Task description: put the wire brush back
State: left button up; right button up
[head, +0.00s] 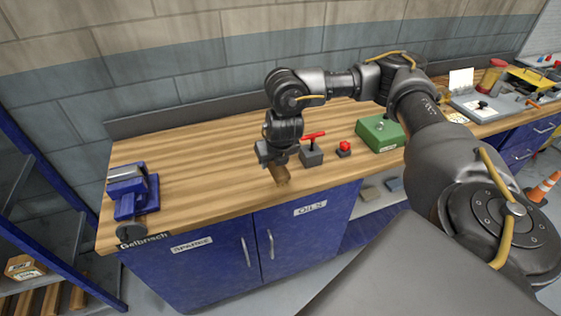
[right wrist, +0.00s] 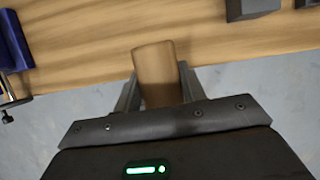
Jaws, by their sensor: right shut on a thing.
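My right gripper (head: 273,160) is over the front part of the wooden bench top (head: 215,150), pointing down. It is shut on a brown, wood-like piece (head: 281,175), which looks like the handle of the wire brush. In the right wrist view the rounded brown piece (right wrist: 155,66) sits between the two fingers (right wrist: 157,92), and its far end sticks out past them. No bristles show, so I cannot confirm the rest of the brush. My left gripper is not in view.
A blue vise (head: 130,192) stands at the bench's left end. A grey block with a red T-handle (head: 312,156), a red button (head: 344,149) and a green box (head: 379,134) stand right of my gripper. The bench between vise and gripper is clear.

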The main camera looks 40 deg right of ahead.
jog(key=shift+w+d+f+m, duration=0.15)
jog(key=shift+w+d+m, duration=0.05)
jog(key=shift+w+m, duration=0.1)
jog(key=w+d+f+b, duration=0.6)
jog(key=w+d+f, duration=0.2)
jog(key=d+f, duration=0.1)
jog(key=shift+w, duration=0.35)
jog(key=shift+w+d+f, duration=0.15)
jog(key=shift+w+d, duration=0.05)
notch_tip(320, 180, down, 3)
jog(key=shift+b, duration=0.7)
jog(key=shift+w+d+f, duration=0.15)
jog(key=shift+f, duration=0.1)
